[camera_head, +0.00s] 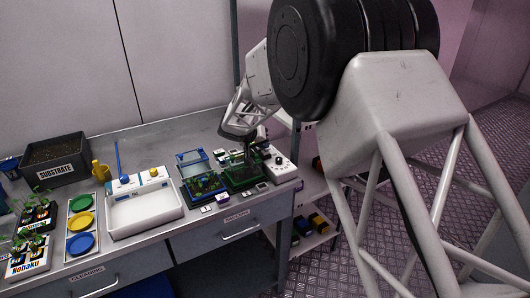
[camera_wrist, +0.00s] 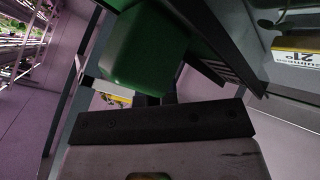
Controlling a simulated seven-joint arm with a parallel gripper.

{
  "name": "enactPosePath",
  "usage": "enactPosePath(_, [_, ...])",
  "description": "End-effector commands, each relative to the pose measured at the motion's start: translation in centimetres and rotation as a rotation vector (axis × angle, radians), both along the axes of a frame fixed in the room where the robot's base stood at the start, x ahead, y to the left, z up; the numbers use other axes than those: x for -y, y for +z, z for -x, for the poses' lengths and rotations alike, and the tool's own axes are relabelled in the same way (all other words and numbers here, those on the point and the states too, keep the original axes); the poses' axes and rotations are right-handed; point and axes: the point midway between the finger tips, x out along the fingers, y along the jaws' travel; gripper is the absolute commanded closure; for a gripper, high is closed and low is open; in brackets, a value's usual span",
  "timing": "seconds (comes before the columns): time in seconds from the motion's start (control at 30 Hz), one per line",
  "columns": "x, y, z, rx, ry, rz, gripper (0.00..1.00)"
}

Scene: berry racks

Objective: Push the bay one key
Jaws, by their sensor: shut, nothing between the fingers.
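My gripper (camera_head: 247,155) points down over the dark green tray (camera_head: 240,182) at the right end of the bench. Its fingers are small and dark here; they look shut, with nothing seen held. In the wrist view the gripper (camera_wrist: 154,99) shows beyond a dark bar, with a green block (camera_wrist: 145,48) close in front. I cannot tell whether they touch. Small pale tiles (camera_head: 222,198) lie along the bench front below the trays. A white box (camera_head: 279,165) with knobs stands right of the green tray. I cannot make out which part is the bay one key.
A blue tray (camera_head: 200,186) with plants stands just left of the green one. Further left are a white basin (camera_head: 145,213), coloured discs (camera_head: 80,222) and a black substrate box (camera_head: 56,165). The back of the bench is mostly clear.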

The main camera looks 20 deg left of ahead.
Motion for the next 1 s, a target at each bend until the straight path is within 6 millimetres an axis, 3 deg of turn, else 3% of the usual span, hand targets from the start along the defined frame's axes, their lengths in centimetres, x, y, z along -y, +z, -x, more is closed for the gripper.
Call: enactPosePath(1.0, [0.03, -0.77, 0.05, -0.002, 0.0, 0.001, 1.0])
